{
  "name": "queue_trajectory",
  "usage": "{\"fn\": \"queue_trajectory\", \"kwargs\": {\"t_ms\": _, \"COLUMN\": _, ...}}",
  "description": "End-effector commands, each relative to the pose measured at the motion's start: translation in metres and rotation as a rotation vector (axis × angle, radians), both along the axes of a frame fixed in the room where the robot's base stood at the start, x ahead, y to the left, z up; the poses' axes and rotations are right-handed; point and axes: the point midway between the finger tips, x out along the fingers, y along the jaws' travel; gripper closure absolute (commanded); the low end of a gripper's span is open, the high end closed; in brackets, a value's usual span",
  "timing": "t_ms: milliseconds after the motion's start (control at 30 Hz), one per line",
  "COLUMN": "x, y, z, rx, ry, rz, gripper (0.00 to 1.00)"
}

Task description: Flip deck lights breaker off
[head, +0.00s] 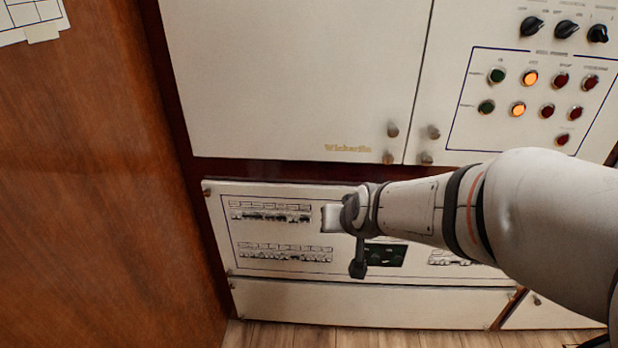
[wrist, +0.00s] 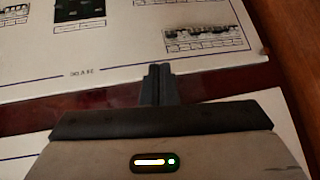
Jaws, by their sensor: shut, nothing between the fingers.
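The white breaker panel (head: 300,232) is low on the cabinet in the head view. Its left part carries an upper breaker row (head: 270,215) and a lower breaker row (head: 285,252). The labels are too small to read, so I cannot tell which breaker is deck lights. My gripper (head: 357,268) is shut and empty, in front of the panel, right of the lower row. In the wrist view my gripper (wrist: 158,82) shows against the dark red strip at the panel's edge. The lower row appears upside down at upper right (wrist: 205,40), apart from the fingers.
A dark green block (head: 386,254) and another breaker row (head: 448,258) lie right of my gripper. A wooden wall (head: 90,190) closes off the left side. Cabinet doors with knobs (head: 392,130) and a lamp panel (head: 530,90) are above. A plain white panel (head: 370,304) is below.

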Motion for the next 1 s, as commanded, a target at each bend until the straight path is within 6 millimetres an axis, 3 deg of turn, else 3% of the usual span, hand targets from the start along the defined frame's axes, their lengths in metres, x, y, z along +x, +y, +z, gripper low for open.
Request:
{"fn": "queue_trajectory", "kwargs": {"t_ms": 33, "x": 0.018, "y": 0.017, "z": -0.035, "rx": 0.013, "ry": -0.056, "rz": 0.001, "gripper": 1.0}}
{"fn": "queue_trajectory", "kwargs": {"t_ms": 200, "x": 0.069, "y": 0.056, "z": -0.087, "rx": 0.018, "ry": -0.286, "rz": -0.055, "gripper": 1.0}}
{"fn": "queue_trajectory", "kwargs": {"t_ms": 400, "x": 0.096, "y": 0.081, "z": -0.135, "rx": -0.039, "ry": -0.512, "rz": -0.14, "gripper": 1.0}}
{"fn": "queue_trajectory", "kwargs": {"t_ms": 600, "x": 0.101, "y": 0.089, "z": -0.154, "rx": -0.096, "ry": -0.637, "rz": -0.19, "gripper": 1.0}}
{"fn": "queue_trajectory", "kwargs": {"t_ms": 1000, "x": 0.102, "y": 0.09, "z": -0.152, "rx": -0.108, "ry": -0.664, "rz": -0.202, "gripper": 1.0}}
